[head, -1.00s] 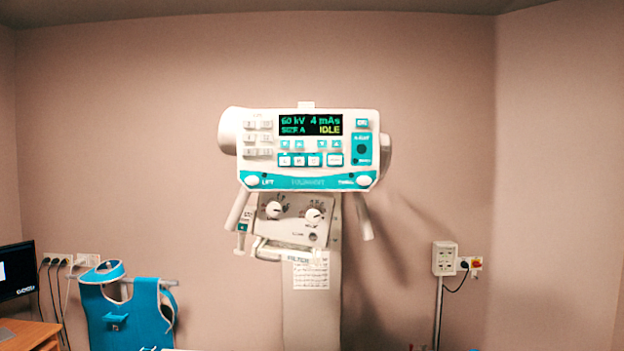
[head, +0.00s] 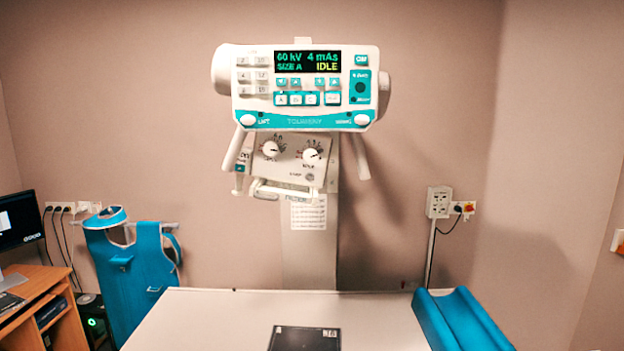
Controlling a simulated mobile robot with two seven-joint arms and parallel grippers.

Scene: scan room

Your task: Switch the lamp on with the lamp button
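The X-ray tube head (head: 305,88) hangs at the upper middle of the head view. Its display reads 60 kV, 4 mAs, SIZE A and IDLE. Below it is the light-grey collimator box (head: 288,149) with two white round knobs, the left (head: 271,149) and the right (head: 311,156). A small round button (head: 310,177) sits under the right knob beside a tiny label. The label is too small to read, so I cannot confirm it is the lamp button. I see no light patch on the table (head: 220,315). Neither gripper is in view.
A dark flat plate (head: 304,338) lies on the table at the front. A blue wedge cushion (head: 460,318) rests at the table's right. A blue apron (head: 135,265) hangs at left by a desk (head: 40,290) with a monitor (head: 18,220). A wall box (head: 438,202) is at right.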

